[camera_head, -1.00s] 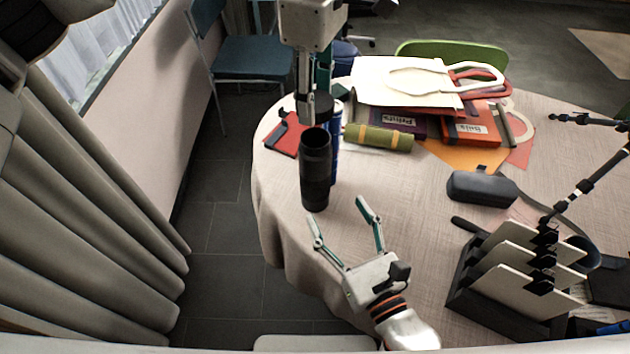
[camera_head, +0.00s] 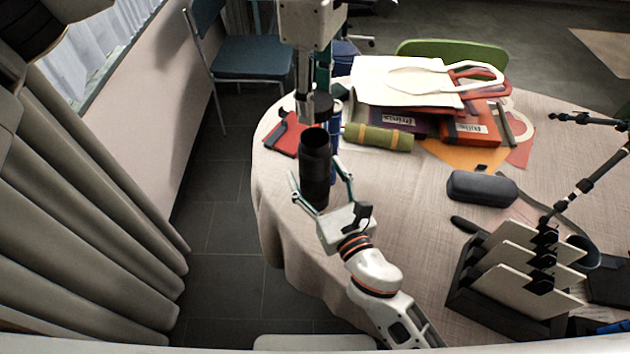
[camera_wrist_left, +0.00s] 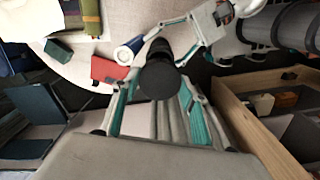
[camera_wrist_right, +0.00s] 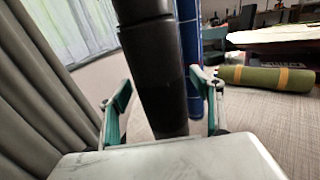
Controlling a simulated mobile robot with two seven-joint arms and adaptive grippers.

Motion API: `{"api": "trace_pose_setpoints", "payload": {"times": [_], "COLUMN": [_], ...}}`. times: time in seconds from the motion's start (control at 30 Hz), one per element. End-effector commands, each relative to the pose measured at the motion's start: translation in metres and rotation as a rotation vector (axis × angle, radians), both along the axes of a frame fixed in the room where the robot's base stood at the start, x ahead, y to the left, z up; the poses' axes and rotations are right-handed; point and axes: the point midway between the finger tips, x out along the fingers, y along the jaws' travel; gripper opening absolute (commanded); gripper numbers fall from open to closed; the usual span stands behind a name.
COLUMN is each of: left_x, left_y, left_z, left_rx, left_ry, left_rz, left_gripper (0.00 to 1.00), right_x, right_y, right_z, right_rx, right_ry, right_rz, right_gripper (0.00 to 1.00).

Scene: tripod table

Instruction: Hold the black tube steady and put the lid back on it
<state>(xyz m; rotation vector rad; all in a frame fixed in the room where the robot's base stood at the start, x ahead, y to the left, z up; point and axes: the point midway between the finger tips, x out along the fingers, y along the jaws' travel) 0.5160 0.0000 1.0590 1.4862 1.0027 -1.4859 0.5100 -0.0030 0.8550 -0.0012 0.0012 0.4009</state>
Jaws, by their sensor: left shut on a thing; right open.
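The black tube (camera_head: 314,170) stands upright near the table's left edge, its dark mouth open at the top. My left gripper (camera_head: 312,98) is above it, shut on the black lid (camera_head: 317,107). The lid is just above and slightly behind the tube's mouth in the head view, apart from it. In the left wrist view the lid (camera_wrist_left: 160,80) is a dark disc between the teal fingers, hiding part of the tube. My right gripper (camera_head: 318,178) is open, with one finger on each side of the tube. In the right wrist view the tube (camera_wrist_right: 155,75) is between the fingers.
A blue cylinder (camera_head: 335,140) stands close behind the tube. A red item (camera_head: 284,136), a green roll (camera_head: 379,137) and a white bag (camera_head: 400,82) lie farther back. A dark case (camera_head: 482,188) and a rack (camera_head: 520,275) are to the right. Bare tablecloth lies between.

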Motion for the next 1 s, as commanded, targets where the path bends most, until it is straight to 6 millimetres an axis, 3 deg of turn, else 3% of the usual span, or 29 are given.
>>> {"api": "trace_pose_setpoints", "payload": {"times": [0.23,0.4,0.47,0.57,1.0], "left_x": [0.000,0.000,0.000,0.000,0.000], "left_y": [0.000,0.000,0.000,0.000,0.000], "left_z": [0.000,0.000,0.000,-0.002,-0.050], "left_rx": [0.000,0.000,0.000,0.000,0.000], "left_ry": [0.000,0.000,0.000,0.001,0.000], "left_rz": [0.000,0.000,0.000,0.000,0.000], "left_gripper": [0.28,0.28,0.28,0.28,0.28], "right_x": [0.000,0.000,0.000,0.000,0.000], "right_y": [0.000,0.000,0.000,0.000,0.000], "right_z": [0.000,0.000,0.000,0.000,0.000], "right_rx": [0.001,0.001,0.001,0.001,0.001], "right_ry": [0.000,-0.001,-0.001,-0.001,-0.001], "right_rz": [0.000,0.000,0.000,0.000,0.000], "right_gripper": [0.62,0.18,0.06,0.06,0.06]}}
